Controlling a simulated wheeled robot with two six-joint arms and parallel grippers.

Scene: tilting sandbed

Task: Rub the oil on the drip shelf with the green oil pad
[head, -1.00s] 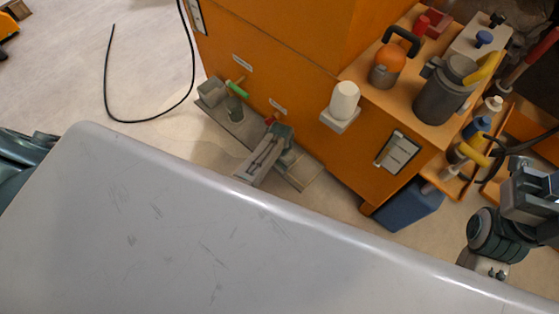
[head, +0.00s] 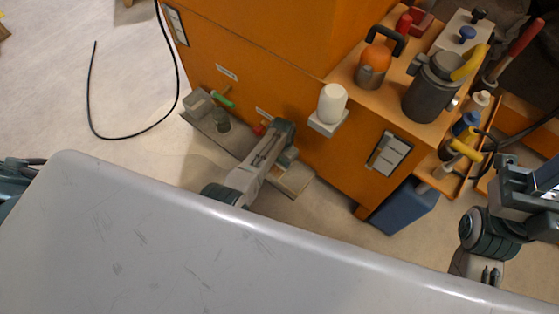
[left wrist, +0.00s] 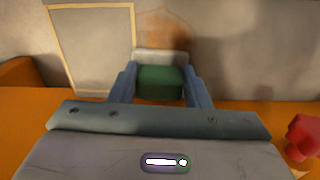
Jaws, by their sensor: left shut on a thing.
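My left gripper (left wrist: 159,72) is shut on the green oil pad (left wrist: 159,84), which sits between its two blue-grey fingers with a pale strip along its far edge. A brown oil smear (left wrist: 167,28) shows just beyond the pad on the grey drip shelf (left wrist: 225,55). I cannot tell whether the pad touches the shelf. In the head view the drip shelf (head: 205,127) runs low along the orange machine, and my left gripper (head: 284,140) is over its right part. The pad and smear are hidden there.
A pale outlined rectangle (left wrist: 95,50) lies left of the smear. A red knob (left wrist: 304,137) is near the right. Left on the shelf are a green handle (head: 224,101) and a small dark cylinder (head: 221,120). A white bottle (head: 332,103) stands on a bracket above.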

